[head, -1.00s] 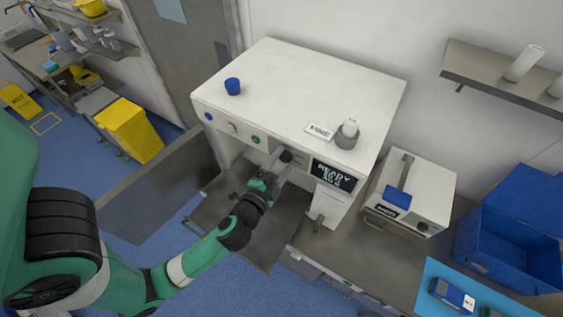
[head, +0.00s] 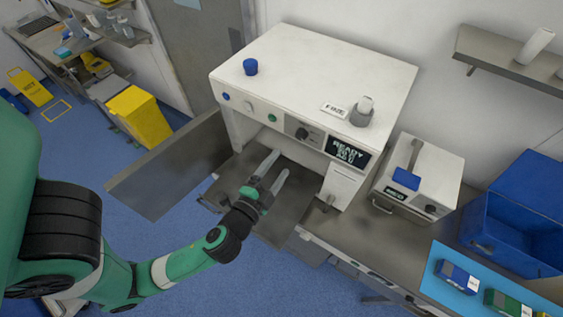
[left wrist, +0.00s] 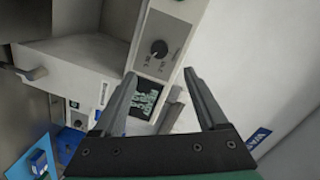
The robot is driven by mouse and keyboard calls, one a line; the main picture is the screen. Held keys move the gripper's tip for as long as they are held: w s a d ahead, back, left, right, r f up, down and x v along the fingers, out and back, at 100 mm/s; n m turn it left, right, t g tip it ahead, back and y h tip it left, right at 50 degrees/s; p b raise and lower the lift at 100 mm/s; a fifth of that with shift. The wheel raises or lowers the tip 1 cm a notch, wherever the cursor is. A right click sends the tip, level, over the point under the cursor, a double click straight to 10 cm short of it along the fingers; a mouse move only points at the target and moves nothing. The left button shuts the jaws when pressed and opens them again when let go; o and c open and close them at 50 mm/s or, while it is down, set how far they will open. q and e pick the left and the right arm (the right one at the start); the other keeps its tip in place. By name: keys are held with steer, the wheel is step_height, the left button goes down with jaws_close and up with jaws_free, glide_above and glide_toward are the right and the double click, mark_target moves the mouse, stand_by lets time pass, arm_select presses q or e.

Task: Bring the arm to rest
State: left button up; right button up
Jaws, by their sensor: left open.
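My left gripper (head: 272,171) is open and empty. In the head view it is in front of and below the front panel of the large white machine (head: 330,75), apart from it, over a grey metal surface. A black knob (head: 302,133) sits on the panel, left of a display (head: 348,153) that reads "READY" on its top line; the smaller text is unclear. In the left wrist view both fingers (left wrist: 160,95) are spread, with the knob (left wrist: 159,48) beyond them and the display (left wrist: 144,100) partly behind the left finger. My right gripper is not in view.
A smaller white device (head: 418,180) with a blue block stands right of the machine. A blue bin (head: 510,230) and a light-blue mat (head: 440,293) with small boxes are farther right. A blue cap (head: 250,66) and a grey holder (head: 361,115) stand on the machine.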

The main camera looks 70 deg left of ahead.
arm_select(q)
steer(key=w+d+r+n+t, duration=0.15)
steer(key=w+r, duration=0.25)
steer(key=r, duration=0.5)
steer(key=w+d+r+n+t+y+p, duration=0.15)
steer(key=w+r, duration=0.25)
steer(key=r, duration=0.4)
steer(key=w+d+r+n+t, duration=0.1)
steer(key=w+r+n+t, duration=0.2)
steer(key=r, duration=0.6)
steer(key=s+d+r+m+t+h, duration=0.1)
steer(key=d+r+t+h, duration=0.3)
steer(key=r, duration=0.8)
steer(key=s+d+r+m+t+h, duration=0.1)
steer(key=d+r+t+h, duration=0.3)
steer(key=d+r+h, duration=0.5)
step_height(320, 180, up, 4)
steer(key=shift+d+r+t+h, duration=0.2)
steer(key=shift+t+h, duration=0.2)
steer(key=shift+h, duration=0.35)
